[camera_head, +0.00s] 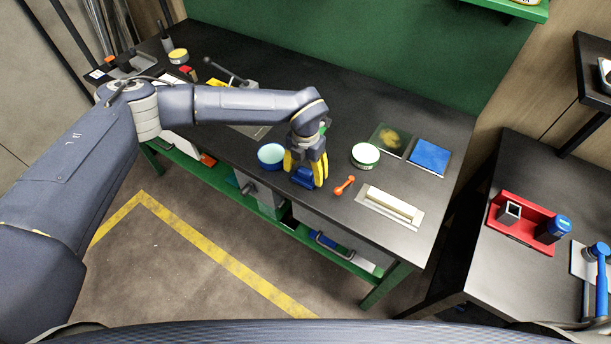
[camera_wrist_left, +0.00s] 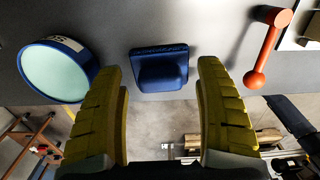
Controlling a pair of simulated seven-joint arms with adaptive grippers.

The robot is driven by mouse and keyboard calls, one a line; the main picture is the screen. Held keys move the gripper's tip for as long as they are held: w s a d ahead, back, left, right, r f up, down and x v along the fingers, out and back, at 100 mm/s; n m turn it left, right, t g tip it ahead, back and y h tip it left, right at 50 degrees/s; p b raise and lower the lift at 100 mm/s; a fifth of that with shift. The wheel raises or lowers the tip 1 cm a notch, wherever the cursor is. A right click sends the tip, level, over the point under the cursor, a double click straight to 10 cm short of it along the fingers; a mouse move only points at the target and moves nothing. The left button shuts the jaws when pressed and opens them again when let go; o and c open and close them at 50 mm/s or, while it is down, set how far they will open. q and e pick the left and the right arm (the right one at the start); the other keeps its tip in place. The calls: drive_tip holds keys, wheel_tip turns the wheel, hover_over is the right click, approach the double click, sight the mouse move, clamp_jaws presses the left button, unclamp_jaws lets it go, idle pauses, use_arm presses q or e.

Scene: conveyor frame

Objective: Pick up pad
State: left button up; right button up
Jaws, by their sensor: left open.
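A dark blue pad (camera_head: 304,178) with a raised block on it lies near the front edge of the black bench. In the left wrist view the pad (camera_wrist_left: 160,68) is centred ahead, between the yellow fingers in the picture. My left gripper (camera_head: 306,172) is open, its fingertips at the pad. It also shows in the wrist view (camera_wrist_left: 163,90), with nothing between its fingers close to the palm. I cannot tell whether the fingers touch the pad. My right gripper is not in view.
A blue-rimmed round tub (camera_head: 271,156) stands just left of the pad. An orange dumbbell-shaped piece (camera_head: 344,185) lies just right. Farther right are a white-green tin (camera_head: 365,155), a cream bar (camera_head: 392,204) and a flat blue square (camera_head: 430,156). The bench edge is close in front.

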use_arm(q)
drive_tip(key=shift+f, duration=0.3)
drive_tip(key=shift+c, duration=0.4)
drive_tip(key=c, duration=1.2)
